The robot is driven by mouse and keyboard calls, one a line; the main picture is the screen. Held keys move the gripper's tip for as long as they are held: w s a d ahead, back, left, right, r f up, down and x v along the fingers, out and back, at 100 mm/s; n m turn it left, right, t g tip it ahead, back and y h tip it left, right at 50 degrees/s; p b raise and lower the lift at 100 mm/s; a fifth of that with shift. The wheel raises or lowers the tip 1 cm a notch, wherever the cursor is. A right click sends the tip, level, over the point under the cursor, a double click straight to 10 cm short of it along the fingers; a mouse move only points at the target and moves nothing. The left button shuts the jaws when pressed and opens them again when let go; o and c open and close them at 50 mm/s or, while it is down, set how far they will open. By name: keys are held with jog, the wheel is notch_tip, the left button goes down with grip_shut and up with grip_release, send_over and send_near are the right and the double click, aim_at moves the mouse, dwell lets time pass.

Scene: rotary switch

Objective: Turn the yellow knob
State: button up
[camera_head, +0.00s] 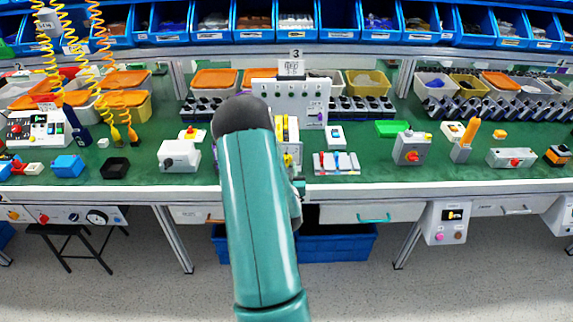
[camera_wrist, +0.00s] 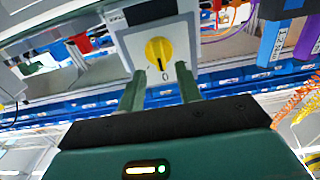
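The yellow knob (camera_wrist: 159,52) is round with a raised grip bar and sits on a light grey square switch plate in the wrist view. A "0" mark shows on the plate below it. My gripper (camera_wrist: 160,71) is open. Its two green fingers are spread, with their tips just below the knob in the picture, one to each side. Whether they touch the plate or knob I cannot tell. In the head view my teal arm covers the middle of the bench, and a white box with yellow parts (camera_head: 287,130) shows partly behind it.
The green-topped workbench (camera_head: 350,177) is crowded. A white panel (camera_head: 303,98) stands behind my arm. A grey box with a red knob (camera_head: 412,148) stands to the right, a white switch box (camera_head: 180,156) to the left. Blue bins (camera_head: 338,20) line the back.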

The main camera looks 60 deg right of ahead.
aim_at(287, 160)
jog(key=shift+x, duration=1.4)
grip_shut()
jog(key=shift+n, duration=0.4)
jog(key=n, duration=0.3)
jog(key=shift+w+a+f, duration=0.1)
jog(key=shift+w+a, duration=0.05)
jog(key=shift+w, duration=0.1)
jog(key=n, duration=0.5)
jog(key=shift+w+f, duration=0.1)
